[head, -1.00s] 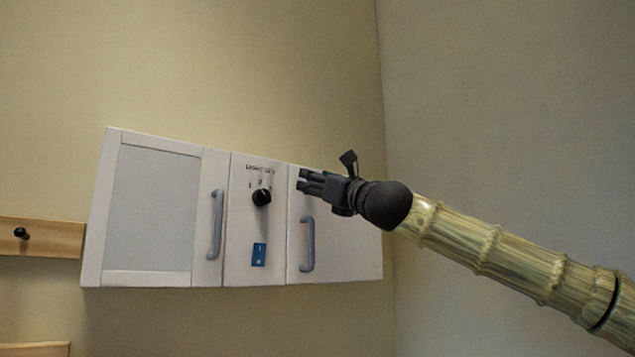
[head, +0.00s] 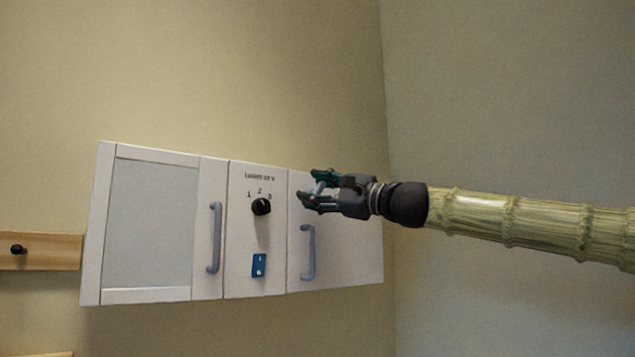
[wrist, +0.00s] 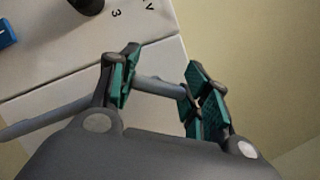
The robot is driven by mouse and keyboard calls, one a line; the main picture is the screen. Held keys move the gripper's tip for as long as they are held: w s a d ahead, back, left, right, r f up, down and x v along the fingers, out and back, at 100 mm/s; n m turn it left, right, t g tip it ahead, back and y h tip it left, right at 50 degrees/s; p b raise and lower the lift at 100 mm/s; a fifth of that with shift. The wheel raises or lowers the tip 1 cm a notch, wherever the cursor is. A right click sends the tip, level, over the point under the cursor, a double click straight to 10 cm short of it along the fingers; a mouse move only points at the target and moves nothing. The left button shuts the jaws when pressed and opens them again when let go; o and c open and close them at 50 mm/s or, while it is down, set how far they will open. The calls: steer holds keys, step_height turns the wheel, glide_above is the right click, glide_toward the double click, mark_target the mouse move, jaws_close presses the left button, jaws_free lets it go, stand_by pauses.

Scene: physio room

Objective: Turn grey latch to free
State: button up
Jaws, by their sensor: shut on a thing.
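The grey latch (wrist: 160,88) shows in the wrist view as a short grey bar running between my finger pads, in front of the white right-hand door (head: 345,245). My gripper (wrist: 157,90) is shut on it, with one teal-padded finger at each end of the visible piece. In the head view my gripper (head: 316,188) is at the upper left part of that door, above its grey handle (head: 308,252). The fingers hide most of the latch there, and I cannot tell its exact angle.
A glazed door (head: 155,225) with a grey handle (head: 214,237) is further left. A wooden rail (head: 50,251) is on the wall; the right wall is bare.

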steer(key=n+g+p, duration=0.1)
steer(key=n, duration=0.3)
steer(key=shift+r+g, duration=0.1)
steer(key=shift+g, duration=0.2)
steer(key=shift+f+n+g+h+p, duration=0.15)
steer(key=shift+n+h+p, duration=0.2)
steer(key=shift+n, duration=0.5)
steer(key=shift+f+n+g+h+p, duration=0.15)
steer(key=shift+n+h, duration=0.3)
steer(key=shift+n, duration=0.4)
steer(key=o, duration=1)
steer(key=shift+o, duration=0.2)
steer(key=shift+r, duration=0.1)
steer(key=v, duration=1.2)
steer(key=shift+w, duration=0.1)
